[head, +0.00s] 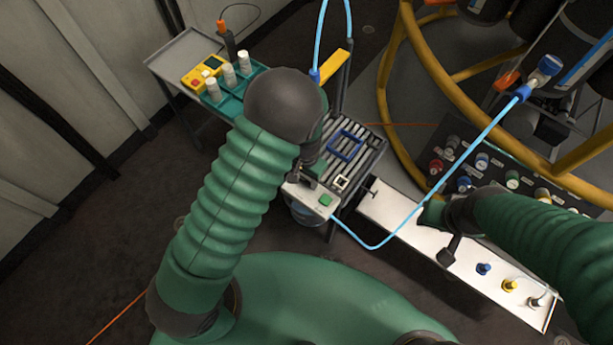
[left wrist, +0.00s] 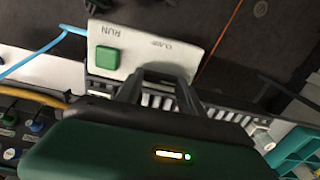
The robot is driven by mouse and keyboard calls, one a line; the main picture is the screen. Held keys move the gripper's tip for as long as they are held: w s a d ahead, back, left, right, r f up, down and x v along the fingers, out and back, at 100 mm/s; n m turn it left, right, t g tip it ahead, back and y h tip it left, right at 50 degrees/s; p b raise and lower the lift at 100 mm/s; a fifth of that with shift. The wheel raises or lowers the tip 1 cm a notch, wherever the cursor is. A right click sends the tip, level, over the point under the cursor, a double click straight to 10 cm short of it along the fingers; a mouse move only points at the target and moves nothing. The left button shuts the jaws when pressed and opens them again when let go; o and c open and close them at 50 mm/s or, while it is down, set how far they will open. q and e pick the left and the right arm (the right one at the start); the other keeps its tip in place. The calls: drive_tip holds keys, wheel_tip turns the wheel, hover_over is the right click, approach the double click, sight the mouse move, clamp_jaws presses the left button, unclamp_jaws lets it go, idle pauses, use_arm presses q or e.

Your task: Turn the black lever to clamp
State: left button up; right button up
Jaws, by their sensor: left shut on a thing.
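The white panel (head: 312,197) with a green button (head: 326,200) is on the front edge of the slatted stand. In the left wrist view, the panel (left wrist: 150,42) reads RUN and CLAMP, upside down, with the green button (left wrist: 106,58) near RUN. My left gripper (head: 309,176) is at the panel's back edge, its fingers (left wrist: 160,78) reaching down beside the CLAMP word. It is shut on a dark piece, the black lever (left wrist: 161,70), mostly hidden by the fingers. My right gripper (head: 447,248) is over the white bench; its fingers do not show clearly.
The slatted stand (head: 370,150) holds a blue frame (head: 346,144). A light blue hose (head: 440,175) loops past the panel. The white bench (head: 400,222) carries blue and yellow fittings. A teal tray (head: 238,103) with white bottles is behind the left arm. Yellow rails (head: 432,62) stand behind.

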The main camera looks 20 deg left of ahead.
use_arm(q)
drive_tip(key=n+p, duration=0.2)
drive_tip(key=n, duration=0.1)
drive_tip(key=shift+s+r, duration=0.15)
drive_tip(key=shift+s, duration=0.15)
drive_tip(key=n+p, duration=0.1)
drive_tip(key=n, duration=0.1)
drive_tip(key=n+p, duration=0.3)
drive_tip(key=shift+s+n, duration=0.3)
drive_tip(key=n+p, duration=0.1)
drive_tip(key=n, duration=0.2)
drive_tip(key=n+p, duration=0.1)
drive_tip(key=n, duration=0.1)
drive_tip(key=shift+s+d+p, duration=0.2)
drive_tip(key=shift+s+p, duration=0.05)
drive_tip(key=shift+p, duration=0.1)
drive_tip(key=shift+d+f+n+p, duration=0.1)
drive_tip(key=shift+n+p, duration=0.3)
drive_tip(key=shift+n, duration=0.6)
drive_tip(key=shift+d+f+n+p, duration=0.1)
drive_tip(key=shift+n+p, duration=0.25)
drive_tip(key=shift+n, duration=0.65)
drive_tip(key=o, duration=1.4)
drive_tip(key=shift+c, duration=0.2)
drive_tip(key=shift+w+r, duration=0.1)
drive_tip(key=shift+w, duration=0.05)
drive_tip(key=shift+w, duration=0.15)
